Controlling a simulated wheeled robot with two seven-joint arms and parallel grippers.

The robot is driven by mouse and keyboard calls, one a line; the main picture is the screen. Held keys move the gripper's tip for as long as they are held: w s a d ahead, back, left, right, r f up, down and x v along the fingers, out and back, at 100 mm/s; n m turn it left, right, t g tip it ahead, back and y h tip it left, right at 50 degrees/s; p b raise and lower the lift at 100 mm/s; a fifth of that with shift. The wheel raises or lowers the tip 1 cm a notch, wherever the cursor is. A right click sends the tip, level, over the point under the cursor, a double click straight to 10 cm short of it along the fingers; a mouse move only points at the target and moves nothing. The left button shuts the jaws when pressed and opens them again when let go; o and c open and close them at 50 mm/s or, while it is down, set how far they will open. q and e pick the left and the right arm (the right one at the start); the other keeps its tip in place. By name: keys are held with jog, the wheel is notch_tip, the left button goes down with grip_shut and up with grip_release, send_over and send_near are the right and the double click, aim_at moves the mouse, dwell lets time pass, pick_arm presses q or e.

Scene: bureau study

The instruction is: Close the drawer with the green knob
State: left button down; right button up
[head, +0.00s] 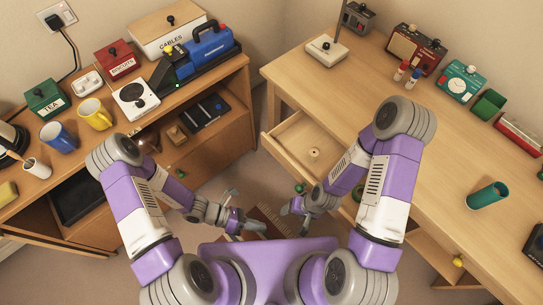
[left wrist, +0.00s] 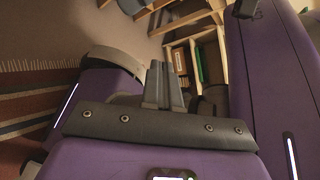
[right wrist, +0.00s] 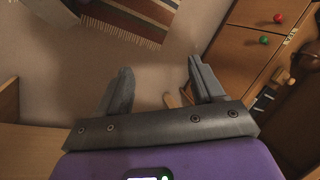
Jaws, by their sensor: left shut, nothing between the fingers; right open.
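In the head view the desk drawer (head: 290,140) on the right stands pulled out, with a small round pale item inside. A green knob (head: 299,188) shows at its front, partly beside my right forearm. My right gripper (head: 287,209) is open and empty, just below that knob and apart from it. It also shows open in the right wrist view (right wrist: 160,66), over bare floor. My left gripper (head: 255,225) is shut and empty, left of the right one in front of my body; its closed fingers show in the left wrist view (left wrist: 163,85).
Another green knob (head: 181,174) shows low by the left sideboard (head: 232,130). A yellow knob (head: 458,261) marks another pulled-out drawer at lower right. The right wrist view shows red (right wrist: 279,18) and green (right wrist: 264,40) knobs on a wooden front.

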pick_arm(q)
jog(key=w+r+n+t+h, duration=0.1)
jog(key=w+n+t+h, duration=0.2)
jog(key=w+n+t, duration=0.55)
jog(key=n+t+y, duration=0.2)
jog(key=n+t, duration=0.4)
jog(key=n, duration=0.4)
send_near(277, 152)
jog(key=b+x, duration=0.2)
jog(key=x, duration=0.4)
jog(key=shift+s+d+r+b, duration=0.1)
jog(key=shift+b, duration=0.3)
jog(key=shift+w+d, duration=0.25)
jog(key=shift+d, duration=0.05)
jog(key=shift+r, duration=0.1)
